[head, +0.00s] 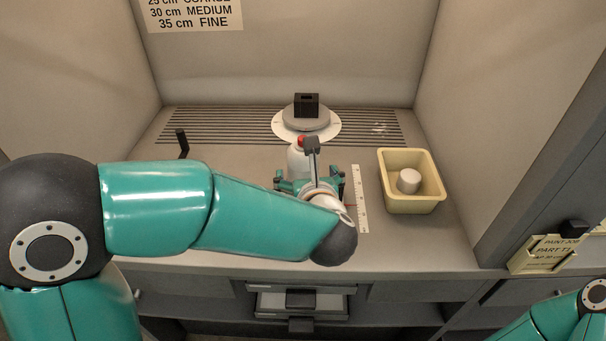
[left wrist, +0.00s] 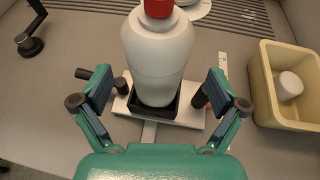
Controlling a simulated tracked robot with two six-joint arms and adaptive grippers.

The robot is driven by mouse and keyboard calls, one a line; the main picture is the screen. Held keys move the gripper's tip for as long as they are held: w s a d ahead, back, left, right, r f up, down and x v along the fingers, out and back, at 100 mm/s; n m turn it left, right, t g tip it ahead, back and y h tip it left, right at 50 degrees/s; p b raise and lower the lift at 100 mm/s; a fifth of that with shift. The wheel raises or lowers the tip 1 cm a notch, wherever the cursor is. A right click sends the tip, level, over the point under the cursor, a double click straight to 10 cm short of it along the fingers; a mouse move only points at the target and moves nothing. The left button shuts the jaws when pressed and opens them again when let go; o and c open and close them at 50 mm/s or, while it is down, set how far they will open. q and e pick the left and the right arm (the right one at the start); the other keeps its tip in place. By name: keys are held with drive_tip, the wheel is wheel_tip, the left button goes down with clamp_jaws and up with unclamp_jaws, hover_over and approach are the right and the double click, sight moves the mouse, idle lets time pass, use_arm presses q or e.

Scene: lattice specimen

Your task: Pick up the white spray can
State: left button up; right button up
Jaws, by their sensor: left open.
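The white spray can (head: 295,158) with a red top stands upright near the middle of the bench, partly hidden behind my left gripper in the head view. In the left wrist view the white spray can (left wrist: 158,58) stands in a black square holder (left wrist: 155,108) on a white plate. My left gripper (left wrist: 160,88) is open, with one finger on each side of the can's lower part. I see gaps between the fingers and the can. It also shows in the head view (head: 309,180). My right gripper is not in view; only part of my right arm shows at the lower right.
A cream bin (head: 411,203) with a white round piece (head: 409,181) stands to the right. A white ruler strip (head: 360,199) lies between it and the can. Behind the can, a black block (head: 306,105) sits on a round turntable (head: 281,128). A black stand (head: 182,143) is at the left.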

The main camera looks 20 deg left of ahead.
use_arm(q)
drive_tip(key=p+x, duration=0.1)
drive_tip(key=x, duration=0.3)
drive_tip(key=shift+a+f, duration=0.15)
drive_tip(key=shift+a, duration=0.05)
drive_tip(key=shift+c, duration=0.3)
drive_tip(key=c, duration=1.3)
drive_tip(key=shift+o, duration=0.2)
wheel_tip(320, 180, up, 20)
drive_tip(key=p, duration=0.1)
